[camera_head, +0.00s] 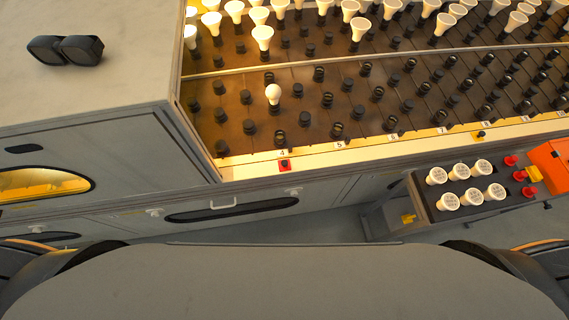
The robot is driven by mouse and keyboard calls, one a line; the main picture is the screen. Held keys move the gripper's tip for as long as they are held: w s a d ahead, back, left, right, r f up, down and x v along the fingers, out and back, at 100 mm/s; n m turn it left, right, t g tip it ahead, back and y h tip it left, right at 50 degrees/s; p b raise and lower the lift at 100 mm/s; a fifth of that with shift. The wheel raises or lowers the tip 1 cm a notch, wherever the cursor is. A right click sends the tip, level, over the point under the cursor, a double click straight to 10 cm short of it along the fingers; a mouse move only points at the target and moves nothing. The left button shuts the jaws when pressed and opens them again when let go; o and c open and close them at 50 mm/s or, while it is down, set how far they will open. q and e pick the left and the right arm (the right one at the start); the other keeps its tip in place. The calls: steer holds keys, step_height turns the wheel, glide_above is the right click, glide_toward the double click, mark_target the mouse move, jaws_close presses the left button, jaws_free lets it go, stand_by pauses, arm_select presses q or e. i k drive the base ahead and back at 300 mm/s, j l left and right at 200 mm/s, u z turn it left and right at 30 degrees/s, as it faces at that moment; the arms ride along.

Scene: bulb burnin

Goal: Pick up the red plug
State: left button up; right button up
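Three small red plugs stand in a column in the grey trolley at the right: the upper one (511,160), the middle one (520,175) and the lower one (529,192). They are right of several white bulbs and beside an orange-red box. A small red square piece with a dark centre (285,165) also sits on the front ledge of the rack, near the number 4. Neither of my grippers is in view, so I cannot tell whether they are open or shut.
The trolley (419,200) holds white bulbs (462,173), an orange-red box (550,162) and a yellow piece (534,173). The brown rack (230,150) carries many dark sockets and white bulbs. Dark twin object (65,49) lies on the grey cabinet top (100,95).

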mark_target(510, 161)
steer(key=z, duration=2.05)
steer(key=i+l+u, duration=0.1)
steer(key=u, duration=0.35)
steer(key=i+l+u, duration=0.15)
steer(key=l, duration=0.2)
steer(key=i+l+u, duration=0.1)
steer(key=l, duration=0.3)
steer(key=i+l+u, duration=0.15)
steer(key=l, duration=0.25)
steer(key=i+l+u, duration=0.1)
steer(key=l, duration=0.35)
steer(key=i+l+u, duration=0.15)
steer(key=l, duration=0.3)
steer(key=i+l+u, duration=0.15)
steer(key=l, duration=0.3)
